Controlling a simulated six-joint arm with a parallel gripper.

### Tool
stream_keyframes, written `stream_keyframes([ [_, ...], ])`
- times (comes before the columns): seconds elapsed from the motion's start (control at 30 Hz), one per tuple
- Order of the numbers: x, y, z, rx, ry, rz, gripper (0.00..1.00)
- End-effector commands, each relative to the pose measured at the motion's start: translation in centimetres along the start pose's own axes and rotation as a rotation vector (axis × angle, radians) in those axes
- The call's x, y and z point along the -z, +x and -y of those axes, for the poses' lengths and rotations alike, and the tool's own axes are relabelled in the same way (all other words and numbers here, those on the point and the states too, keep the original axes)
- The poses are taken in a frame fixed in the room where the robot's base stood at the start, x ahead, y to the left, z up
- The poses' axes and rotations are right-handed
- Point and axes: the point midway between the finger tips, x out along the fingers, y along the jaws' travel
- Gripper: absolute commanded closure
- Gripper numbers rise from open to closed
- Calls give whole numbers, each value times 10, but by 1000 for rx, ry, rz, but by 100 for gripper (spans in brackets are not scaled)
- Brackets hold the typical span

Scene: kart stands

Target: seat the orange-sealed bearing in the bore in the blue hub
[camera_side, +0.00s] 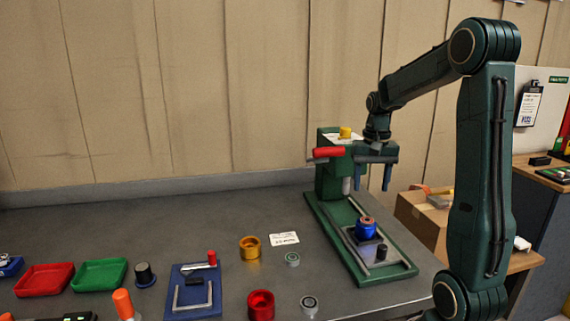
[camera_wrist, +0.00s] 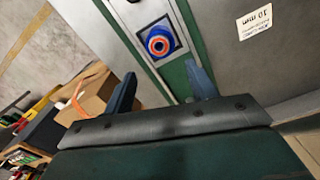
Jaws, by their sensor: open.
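The blue hub (camera_side: 367,232) stands on the green fixture base, and it also shows in the wrist view (camera_wrist: 152,32). The orange-sealed bearing (camera_side: 367,220) is at the top of the hub. In the wrist view the bearing (camera_wrist: 159,40) shows as an orange ring with a dark centre, inside the blue rim. I cannot tell how deep it sits in the bore. My gripper (camera_side: 373,187) is open and empty, fingers down, above the fixture and apart from the hub. Its two fingers show in the wrist view (camera_wrist: 160,72), with the hub beyond them.
The green press (camera_side: 328,182) with a red handle (camera_side: 328,152) stands beside my gripper. A gold hub (camera_side: 250,248), a red hub (camera_side: 260,305) and two other bearings, one greenish (camera_side: 292,259) and one dark (camera_side: 309,306), stand left of the fixture. Red (camera_side: 44,280) and green (camera_side: 99,275) trays lie far left.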

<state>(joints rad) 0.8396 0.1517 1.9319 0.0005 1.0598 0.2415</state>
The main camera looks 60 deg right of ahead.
Motion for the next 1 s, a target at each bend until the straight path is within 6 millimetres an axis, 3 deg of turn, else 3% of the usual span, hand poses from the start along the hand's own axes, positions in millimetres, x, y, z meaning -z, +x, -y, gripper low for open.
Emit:
stream_keyframes([
  [0.27,0,-19,0,1,0,-2,43],
  [1.0,0,-18,0,-14,-13,-7,43],
])
